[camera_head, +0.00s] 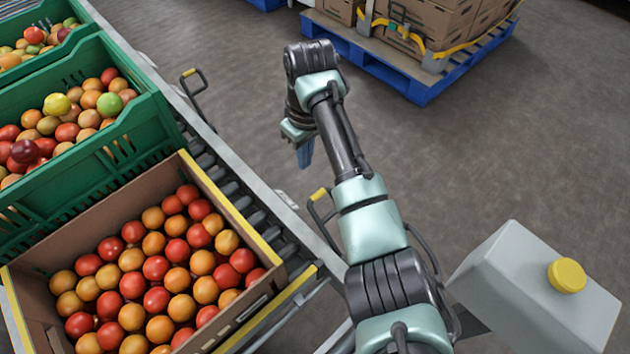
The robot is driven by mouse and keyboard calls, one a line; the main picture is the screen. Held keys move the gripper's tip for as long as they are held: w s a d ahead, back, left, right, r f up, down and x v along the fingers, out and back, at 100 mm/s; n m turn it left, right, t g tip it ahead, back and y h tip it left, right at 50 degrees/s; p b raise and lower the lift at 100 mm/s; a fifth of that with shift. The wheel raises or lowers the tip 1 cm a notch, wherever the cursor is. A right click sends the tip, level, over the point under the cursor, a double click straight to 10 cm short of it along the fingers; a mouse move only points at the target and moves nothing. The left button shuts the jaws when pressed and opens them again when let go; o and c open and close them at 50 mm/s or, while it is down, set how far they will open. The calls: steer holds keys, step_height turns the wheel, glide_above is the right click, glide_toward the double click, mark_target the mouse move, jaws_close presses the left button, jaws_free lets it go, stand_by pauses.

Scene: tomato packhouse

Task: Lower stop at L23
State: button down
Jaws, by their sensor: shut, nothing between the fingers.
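Two bent dark levers with yellow ends stand along the conveyor's right rail. The farther lever (196,90) is up and left of my gripper. The nearer lever (318,210) is just below my gripper in the picture, partly beside my arm. A small pale tag (287,199) sits by the rail near this lever. I cannot read L23 on anything, so I cannot tell which lever is that stop. My gripper (304,154) points down with its blue fingers shut and empty, to the right of the rail between the two levers, touching neither as far as I can see.
The roller conveyor (232,178) carries a cardboard box (62,245) of tomatoes and green crates (135,125) with more. A blue pallet (385,68) with strapped cartons stands at the back. A grey box with a yellow button (567,275) is at the right. Open floor lies between.

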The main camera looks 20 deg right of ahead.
steer(key=shift+f, duration=0.1)
step_height(320, 180, down, 8)
steer(key=s+b, duration=0.2)
steer(key=b, duration=0.1)
steer(key=shift+s+d+r, duration=0.15)
steer(key=shift+d+r, duration=0.1)
steer(key=shift+d, duration=0.15)
steer(key=shift+r, duration=0.15)
stand_by(0.4)
